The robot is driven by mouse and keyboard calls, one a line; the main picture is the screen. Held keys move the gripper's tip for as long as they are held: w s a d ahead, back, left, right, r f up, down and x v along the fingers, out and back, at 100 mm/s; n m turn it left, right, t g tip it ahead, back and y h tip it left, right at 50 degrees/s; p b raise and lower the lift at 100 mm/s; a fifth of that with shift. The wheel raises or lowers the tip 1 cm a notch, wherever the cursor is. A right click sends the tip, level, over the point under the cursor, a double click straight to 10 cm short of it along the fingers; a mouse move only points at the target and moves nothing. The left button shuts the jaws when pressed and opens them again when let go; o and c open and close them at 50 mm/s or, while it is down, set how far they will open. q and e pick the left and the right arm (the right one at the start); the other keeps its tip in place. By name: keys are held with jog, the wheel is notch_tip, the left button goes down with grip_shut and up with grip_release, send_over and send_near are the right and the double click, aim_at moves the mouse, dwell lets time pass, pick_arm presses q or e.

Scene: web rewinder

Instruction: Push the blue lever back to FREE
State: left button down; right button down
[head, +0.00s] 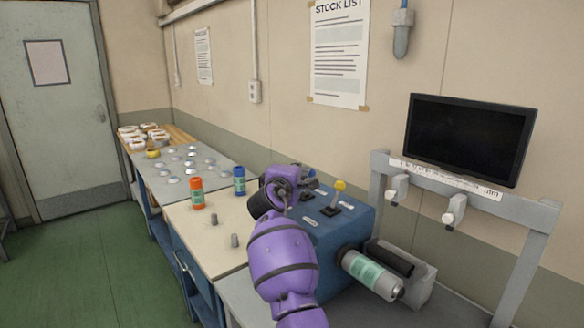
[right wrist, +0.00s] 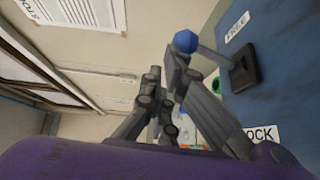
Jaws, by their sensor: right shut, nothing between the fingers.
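In the right wrist view a blue ball-topped lever (right wrist: 186,41) sticks out of a dark slotted base on a blue panel. Its stem leans somewhat towards the FREE label (right wrist: 237,25), away from the LOCK label (right wrist: 262,134). My right gripper (right wrist: 162,75) is shut and empty, with its fingertips just beside the ball on the LOCK side. I cannot tell whether they touch it. In the head view my right gripper (head: 281,188) is over the blue control box (head: 345,220), and the blue lever is hidden or unclear there. My left gripper is not in view.
A yellow-knobbed lever (head: 340,186) stands on the same box, close to my right gripper. A roller with a teal-labelled cylinder (head: 368,272) juts out in front. A monitor (head: 468,139) is at the right.

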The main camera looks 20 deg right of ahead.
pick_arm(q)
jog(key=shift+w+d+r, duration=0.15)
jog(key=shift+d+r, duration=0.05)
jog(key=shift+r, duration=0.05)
pick_arm(e)
jog(key=shift+w+d+r, duration=0.1)
jog(key=shift+w+d, duration=0.05)
jog(key=shift+d, duration=0.25)
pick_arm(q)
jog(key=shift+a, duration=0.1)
